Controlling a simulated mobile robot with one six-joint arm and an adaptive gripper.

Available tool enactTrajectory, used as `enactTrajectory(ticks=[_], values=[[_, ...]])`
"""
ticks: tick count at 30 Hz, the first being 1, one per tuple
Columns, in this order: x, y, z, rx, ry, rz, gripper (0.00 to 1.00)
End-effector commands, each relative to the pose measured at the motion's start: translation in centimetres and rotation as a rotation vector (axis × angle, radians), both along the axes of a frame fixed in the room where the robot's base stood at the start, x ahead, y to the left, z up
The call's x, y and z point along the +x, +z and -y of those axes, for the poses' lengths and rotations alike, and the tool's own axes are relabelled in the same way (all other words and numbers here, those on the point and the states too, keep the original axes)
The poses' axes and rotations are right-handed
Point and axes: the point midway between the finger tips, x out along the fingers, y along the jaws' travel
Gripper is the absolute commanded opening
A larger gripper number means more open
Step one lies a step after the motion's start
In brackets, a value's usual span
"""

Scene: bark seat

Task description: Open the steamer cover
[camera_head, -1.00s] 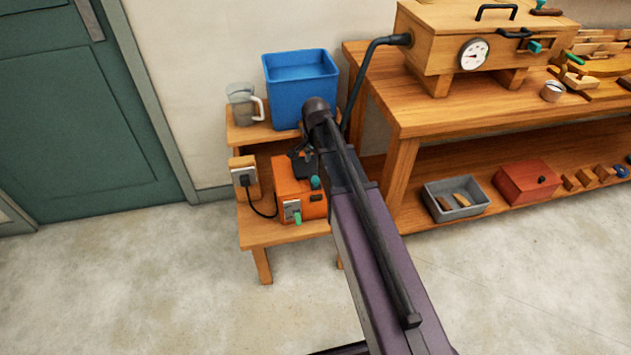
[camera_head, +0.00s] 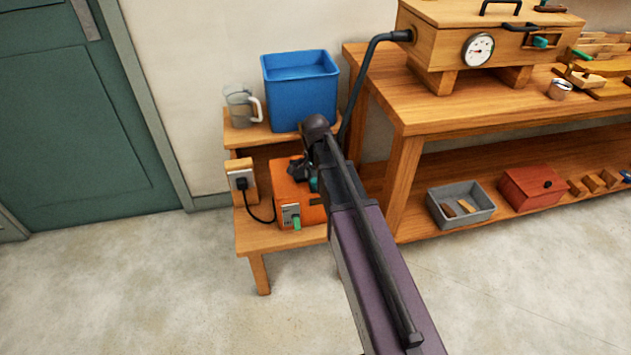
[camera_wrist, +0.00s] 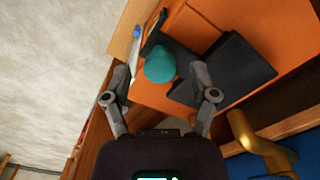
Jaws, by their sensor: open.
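The orange steamer (camera_head: 288,188) sits on the small wooden bench, partly hidden by my arm in the head view. In the wrist view its orange top (camera_wrist: 275,35) carries a round teal knob (camera_wrist: 160,66) beside a flat dark panel (camera_wrist: 235,72). I cannot tell which part is the cover, but nothing on top visibly stands raised. My gripper (camera_wrist: 160,78) is open, its two fingers on either side of the knob in the picture. Contact is not clear. In the head view my gripper (camera_head: 300,172) is small and dark, just over the steamer.
A blue bin (camera_head: 300,88) and a grey jug (camera_head: 241,104) stand on the bench's upper shelf. A socket block (camera_head: 243,180) with a black cord is at left. The workbench (camera_head: 400,190) and gauged wooden box (camera_head: 440,50) are at right. Floor in front is clear.

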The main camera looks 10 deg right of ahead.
Motion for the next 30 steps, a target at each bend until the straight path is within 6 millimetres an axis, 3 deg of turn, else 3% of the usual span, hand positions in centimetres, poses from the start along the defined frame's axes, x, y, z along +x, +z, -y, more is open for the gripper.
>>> enactTrajectory(ticks=[10,11,18,30], values=[[0.0,-0.1,-0.01,0.0,0.0,0.0,0.75],[0.0,-0.1,-0.01,0.0,0.0,0.0,0.69],[0.0,-0.1,-0.01,0.0,0.0,0.0,0.0],[-0.01,-0.11,0.13,-0.001,-0.015,-0.001,0.0]])
